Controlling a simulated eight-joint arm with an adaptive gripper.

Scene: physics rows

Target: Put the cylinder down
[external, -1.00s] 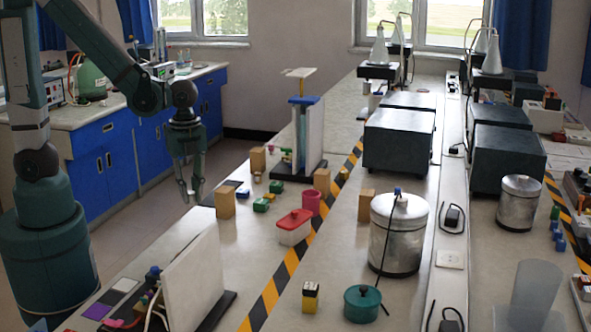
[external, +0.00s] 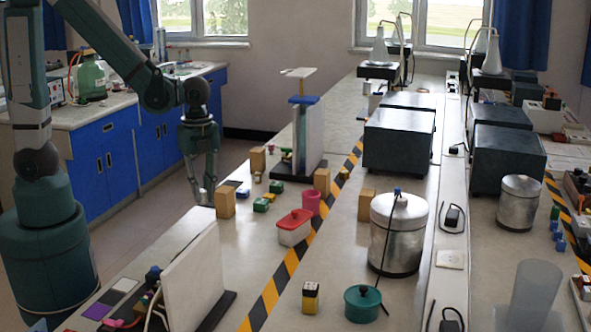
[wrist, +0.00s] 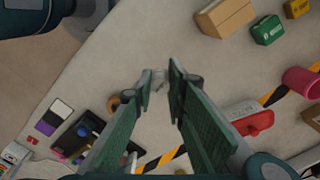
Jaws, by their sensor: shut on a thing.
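My gripper (external: 208,198) points down at the left edge of the bench, just left of a wooden block, in the external view. In the wrist view my gripper (wrist: 161,82) has its green fingers close together, with a small pale, greyish thing (wrist: 158,79) between the tips. This seems to be the cylinder, mostly hidden by the fingers; its shape is hard to make out. In the external view it is too small to tell. The bench top (external: 262,235) lies below; I cannot tell how high above it the held thing is.
A wooden block (external: 225,203) stands close to my gripper. Green blocks (external: 262,204), a red-lidded box (external: 294,228) and a pink cup (external: 310,202) lie to the right. A white upright panel (external: 195,280) stands nearer the camera. Bare bench lies between panel and block.

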